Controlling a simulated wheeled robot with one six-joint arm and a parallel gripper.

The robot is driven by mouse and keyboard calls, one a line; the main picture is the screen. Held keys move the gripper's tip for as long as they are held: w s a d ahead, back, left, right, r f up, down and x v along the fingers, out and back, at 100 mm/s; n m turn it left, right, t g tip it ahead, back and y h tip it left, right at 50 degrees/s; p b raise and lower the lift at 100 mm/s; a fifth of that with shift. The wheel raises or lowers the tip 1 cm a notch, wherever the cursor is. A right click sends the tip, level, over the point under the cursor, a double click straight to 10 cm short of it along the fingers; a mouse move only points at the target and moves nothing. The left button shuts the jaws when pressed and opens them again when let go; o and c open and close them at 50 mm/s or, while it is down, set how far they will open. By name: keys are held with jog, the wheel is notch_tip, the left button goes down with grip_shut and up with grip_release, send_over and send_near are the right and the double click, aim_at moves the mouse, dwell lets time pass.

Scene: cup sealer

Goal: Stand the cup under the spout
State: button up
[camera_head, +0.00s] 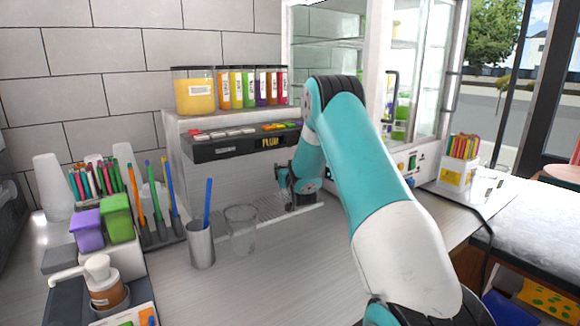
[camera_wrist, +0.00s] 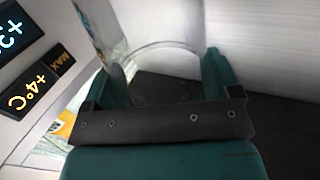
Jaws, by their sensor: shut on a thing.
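My gripper (camera_head: 288,183) is in front of the white drink machine (camera_head: 205,178), above the drip tray (camera_head: 265,216), low at its right end. In the wrist view its two teal fingers (camera_wrist: 162,80) are shut on a clear cup (camera_wrist: 165,46), whose faint curved rim shows between them. In the head view I cannot make this cup out behind my wrist. Another clear cup (camera_head: 241,238) stands upright on the counter, left of my gripper and in front of the tray. The spout cannot be made out. Whether the held cup touches the tray cannot be told.
A metal tumbler (camera_head: 202,247) with a blue stick stands beside the clear cup on the counter. Pen holders, purple (camera_head: 88,230) and green (camera_head: 117,218) boxes and a pump bottle (camera_head: 100,275) crowd the left. A glass-fronted cabinet (camera_head: 420,60) stands right. The front counter is clear.

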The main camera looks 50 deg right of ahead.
jog(key=shift+f+b, duration=0.3)
jog(key=shift+b, duration=0.1)
jog(key=o, duration=1)
jog(key=shift+r, duration=0.1)
jog(key=shift+r, duration=0.1)
jog(key=shift+b+v, duration=2.45)
jog(key=shift+v, duration=3.55)
